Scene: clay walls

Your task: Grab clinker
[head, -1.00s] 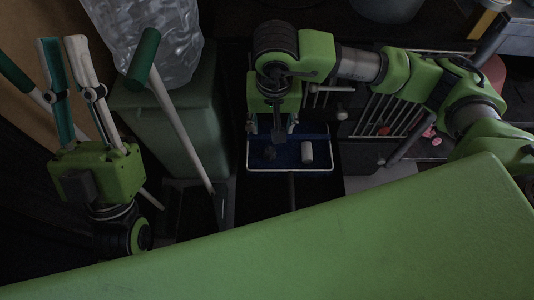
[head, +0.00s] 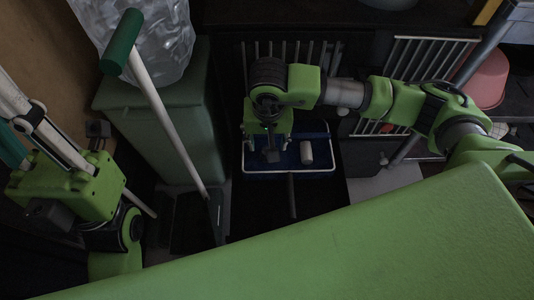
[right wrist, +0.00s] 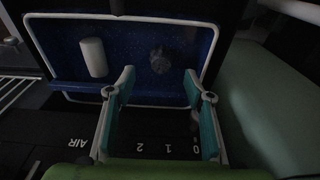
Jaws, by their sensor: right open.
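The clinker (right wrist: 161,60), a small dark rough lump, lies on a blue tray (right wrist: 128,22) with a white rim. In the right wrist view it shows just beyond and between my right gripper's fingertips (right wrist: 159,74), which are apart with nothing between them. In the head view my right gripper (head: 271,153) points down over the left part of the tray (head: 322,172); I cannot make out the clinker clearly there. My left gripper (head: 22,122) is at the left edge, its fingertips cut off by the frame.
A white cylinder (head: 306,152) lies on the tray to the right of my right gripper; it also shows in the right wrist view (right wrist: 93,57). A green bin (head: 165,110) stands left of the tray, with a white-shafted, green-handled tool (head: 155,100) in front. Metal bars (head: 428,62) are at the back right.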

